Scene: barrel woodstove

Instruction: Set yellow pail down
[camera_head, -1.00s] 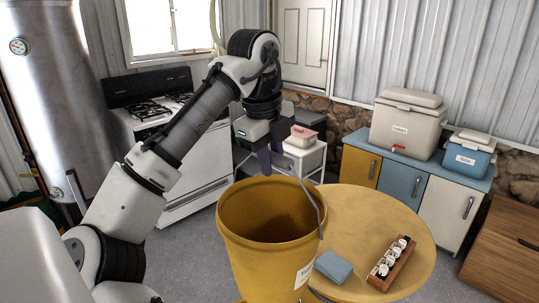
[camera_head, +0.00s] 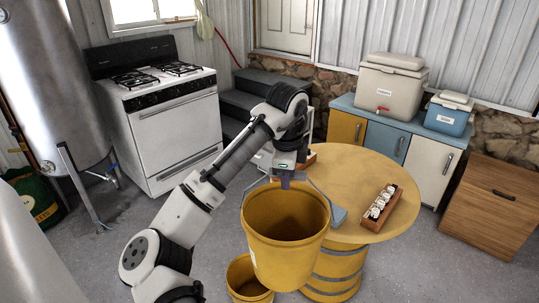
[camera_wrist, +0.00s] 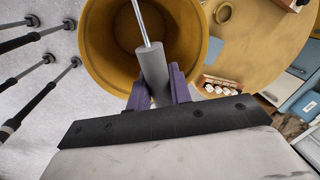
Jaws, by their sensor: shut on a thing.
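The yellow pail (camera_head: 285,262) hangs by its wire handle from my gripper (camera_head: 287,180), in front of the left part of the round table in the head view. It is tilted a little, and its inside looks empty. In the wrist view my gripper (camera_wrist: 158,88) has its purple fingers shut around the grey handle grip (camera_wrist: 153,68), with the yellow pail (camera_wrist: 95,45) beyond it. A smaller yellow bucket (camera_head: 240,287) shows below and behind the held pail, partly hidden by it.
The round yellow table (camera_head: 385,165) stands on a yellow barrel (camera_head: 335,268). On it are a wooden rack with white items (camera_head: 381,203) and a blue cloth-like block (camera_head: 339,216), partly hidden. Open grey floor (camera_head: 420,270) lies to the right. A white stove (camera_head: 175,125) stands behind.

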